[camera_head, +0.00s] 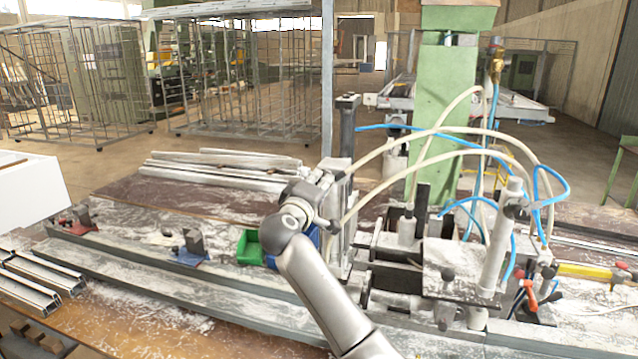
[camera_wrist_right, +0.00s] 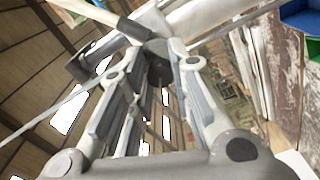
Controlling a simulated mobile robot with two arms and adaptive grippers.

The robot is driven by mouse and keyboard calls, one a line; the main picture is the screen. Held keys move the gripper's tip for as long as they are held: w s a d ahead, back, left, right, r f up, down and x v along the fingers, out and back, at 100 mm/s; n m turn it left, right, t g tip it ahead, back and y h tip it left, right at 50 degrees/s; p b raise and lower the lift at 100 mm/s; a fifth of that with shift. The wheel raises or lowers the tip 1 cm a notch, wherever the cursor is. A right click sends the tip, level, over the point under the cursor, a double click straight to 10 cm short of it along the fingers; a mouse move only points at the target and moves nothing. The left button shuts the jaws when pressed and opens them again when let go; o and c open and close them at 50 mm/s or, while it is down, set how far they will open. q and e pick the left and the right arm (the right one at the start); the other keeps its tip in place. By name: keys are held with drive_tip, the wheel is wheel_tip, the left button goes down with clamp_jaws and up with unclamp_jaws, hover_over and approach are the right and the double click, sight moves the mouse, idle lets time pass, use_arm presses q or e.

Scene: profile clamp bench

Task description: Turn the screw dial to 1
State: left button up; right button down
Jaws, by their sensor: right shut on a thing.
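My right gripper (camera_head: 326,192) is at the clamp bench, against the left side of the upright grey metal block (camera_head: 343,225). In the right wrist view its two fingers close on a dark round knob (camera_wrist_right: 159,66), which looks like the screw dial. No marks or number can be read on the dial. In the head view the gripper hides the knob. My left gripper is in neither view.
A green bin (camera_head: 248,248) sits just left of my right wrist, with a blue bin (camera_head: 312,237) partly behind my arm. White and blue hoses (camera_head: 440,150) arch over the clamp machine right of the gripper. Grey profiles (camera_head: 215,172) lie on the table behind.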

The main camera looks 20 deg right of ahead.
idle(0.5)
drive_tip(key=c, duration=1.3)
unclamp_jaws()
drive_tip(key=v, duration=1.2)
